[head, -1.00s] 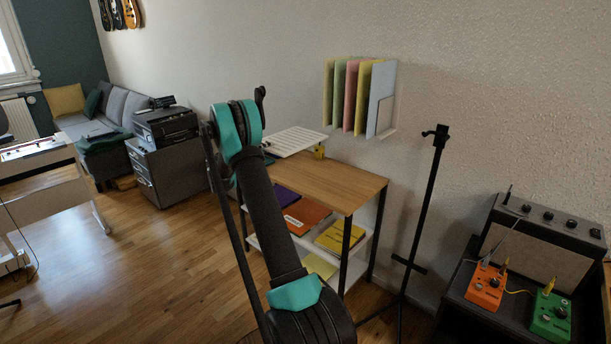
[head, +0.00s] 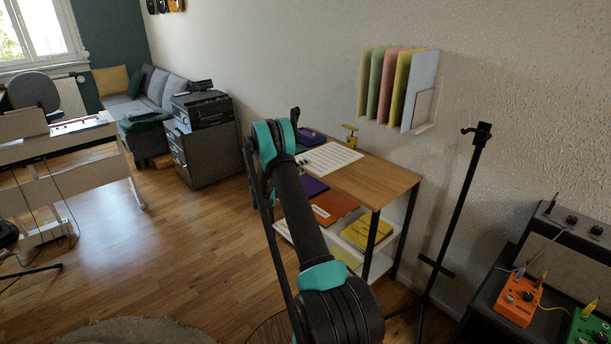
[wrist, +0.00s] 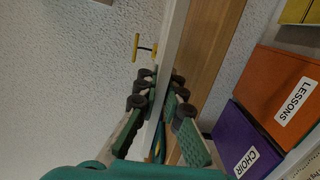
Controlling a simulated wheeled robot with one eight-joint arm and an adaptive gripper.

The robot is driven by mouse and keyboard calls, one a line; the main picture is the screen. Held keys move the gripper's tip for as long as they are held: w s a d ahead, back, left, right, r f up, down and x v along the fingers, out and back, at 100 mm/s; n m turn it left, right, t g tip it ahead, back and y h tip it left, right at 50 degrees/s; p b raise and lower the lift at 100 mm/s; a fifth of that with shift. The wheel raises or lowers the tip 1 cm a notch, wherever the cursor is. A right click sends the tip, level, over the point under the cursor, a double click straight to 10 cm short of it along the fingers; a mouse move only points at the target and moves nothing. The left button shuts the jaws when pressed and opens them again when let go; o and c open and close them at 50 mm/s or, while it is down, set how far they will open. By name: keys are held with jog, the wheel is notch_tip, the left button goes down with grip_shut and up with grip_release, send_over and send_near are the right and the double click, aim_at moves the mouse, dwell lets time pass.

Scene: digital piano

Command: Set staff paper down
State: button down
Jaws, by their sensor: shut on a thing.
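The staff paper (head: 330,158) is a white sheet with dark lines, lying level over the left end of the wooden top (head: 378,182) of a small shelf unit. My gripper (wrist: 161,85) is shut on the paper's edge, with one finger on each side of it. In the wrist view the paper (wrist: 172,45) shows edge-on as a pale strip beside the wooden top (wrist: 215,50). I cannot tell whether the paper touches the wood.
A yellow object (head: 350,138) stands at the back of the top, behind the paper. Purple, orange (head: 334,207) and yellow (head: 366,232) folders lie on the shelf below. A wall rack (head: 423,108) holds coloured folders above. A black stand (head: 458,205) is on the right. The top's right part is clear.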

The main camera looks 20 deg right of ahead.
jog(key=shift+f, duration=2.4)
jog(key=c, duration=1.6)
grip_release()
jog(key=shift+f, duration=0.1)
jog(key=shift+c, duration=0.2)
